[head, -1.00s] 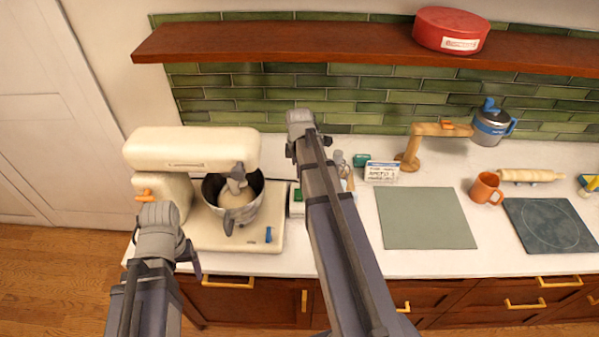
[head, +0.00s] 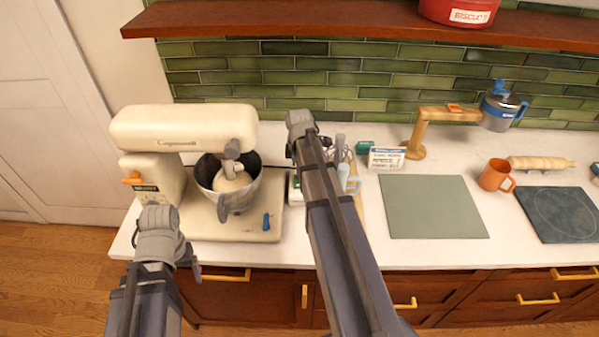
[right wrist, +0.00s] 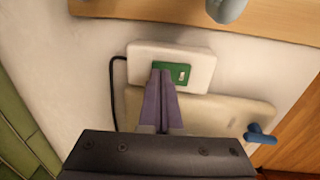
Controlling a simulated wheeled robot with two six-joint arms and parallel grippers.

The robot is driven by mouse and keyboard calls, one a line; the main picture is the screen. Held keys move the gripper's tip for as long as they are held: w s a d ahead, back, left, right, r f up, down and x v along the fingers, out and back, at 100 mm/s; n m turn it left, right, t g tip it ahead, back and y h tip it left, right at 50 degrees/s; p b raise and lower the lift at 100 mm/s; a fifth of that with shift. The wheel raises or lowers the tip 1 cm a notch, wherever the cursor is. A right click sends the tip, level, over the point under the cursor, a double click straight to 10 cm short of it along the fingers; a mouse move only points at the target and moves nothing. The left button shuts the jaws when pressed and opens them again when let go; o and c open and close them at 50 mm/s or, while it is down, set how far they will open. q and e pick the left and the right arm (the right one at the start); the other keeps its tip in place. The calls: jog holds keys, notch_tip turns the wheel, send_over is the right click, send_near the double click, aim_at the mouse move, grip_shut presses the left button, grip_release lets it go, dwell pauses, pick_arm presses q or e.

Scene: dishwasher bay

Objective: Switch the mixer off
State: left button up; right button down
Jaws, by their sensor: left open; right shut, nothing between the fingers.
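The cream mixer (head: 185,125) stands at the left end of the counter, with a metal bowl (head: 222,200) of dough under its head. An orange lever (head: 132,180) is on its side and a blue lever (head: 266,222) on its base. My left gripper (head: 188,258) is open and empty in front of the mixer. My right gripper (right wrist: 161,80) is shut and empty, its tips over a white box (right wrist: 190,58) with a green panel and a small white switch. I cannot tell if they touch. In the head view, my right arm partly hides this box (head: 295,196).
A black cord runs from the box. Right of my right arm are a small sign (head: 386,158), a wooden stand (head: 418,135), a green mat (head: 432,206), an orange mug (head: 496,175) and a dark board (head: 560,214). A shelf (head: 350,25) hangs above.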

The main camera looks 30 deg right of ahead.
jog(key=shift+f, duration=0.2)
jog(key=shift+s, duration=0.1)
jog(key=shift+s+a+r, duration=0.1)
jog(key=shift+s+a, duration=0.1)
jog(key=shift+s, duration=0.05)
jog(key=shift+s+a+r, duration=0.1)
jog(key=shift+s+a, duration=0.1)
jog(key=shift+s, duration=0.15)
jog(key=shift+w, duration=0.1)
jog(key=shift+r, duration=0.1)
